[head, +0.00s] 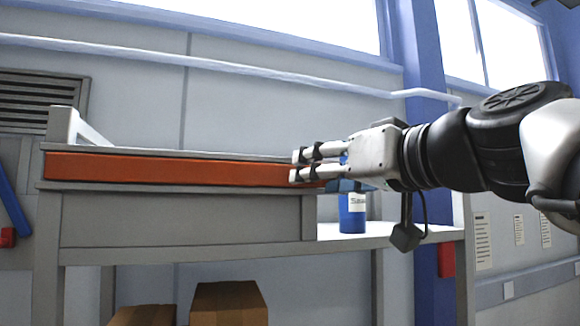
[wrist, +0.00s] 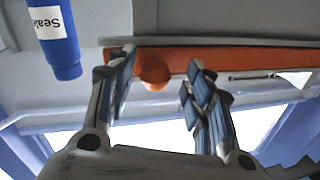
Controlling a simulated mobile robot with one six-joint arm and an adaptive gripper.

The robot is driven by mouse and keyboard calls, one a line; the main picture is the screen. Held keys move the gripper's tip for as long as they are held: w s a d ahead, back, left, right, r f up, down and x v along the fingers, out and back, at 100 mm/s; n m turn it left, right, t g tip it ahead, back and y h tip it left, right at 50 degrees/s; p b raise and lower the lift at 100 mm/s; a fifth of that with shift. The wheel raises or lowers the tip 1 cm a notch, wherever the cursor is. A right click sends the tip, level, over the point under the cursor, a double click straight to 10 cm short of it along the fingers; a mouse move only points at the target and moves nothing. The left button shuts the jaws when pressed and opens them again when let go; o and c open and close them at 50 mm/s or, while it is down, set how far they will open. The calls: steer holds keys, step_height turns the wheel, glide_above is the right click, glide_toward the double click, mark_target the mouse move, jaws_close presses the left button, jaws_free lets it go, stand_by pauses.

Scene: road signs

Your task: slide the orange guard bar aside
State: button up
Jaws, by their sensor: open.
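The orange guard bar (head: 170,170) runs level along the front of a grey bench-top unit in the head view. Its right end passes behind my gripper (head: 297,166). In the wrist view the bar (wrist: 230,60) crosses the picture, with a round orange knob (wrist: 154,72) near its left end there. My gripper (wrist: 160,62) is open, with one finger on each side of the knob in that view. I cannot tell whether either finger touches the knob or bar.
A blue bottle (head: 352,218) with a white label stands on the bench shelf (head: 400,236), below my gripper. It also shows in the wrist view (wrist: 62,62). Cardboard boxes (head: 228,303) sit beneath the bench. A blue column (head: 425,60) rises behind my arm.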

step_height(320, 180, up, 10)
steer(key=shift+d+f, duration=0.1)
steer(key=shift+f, duration=0.05)
stand_by(0.4)
stand_by(0.5)
steer(key=shift+w, duration=0.1)
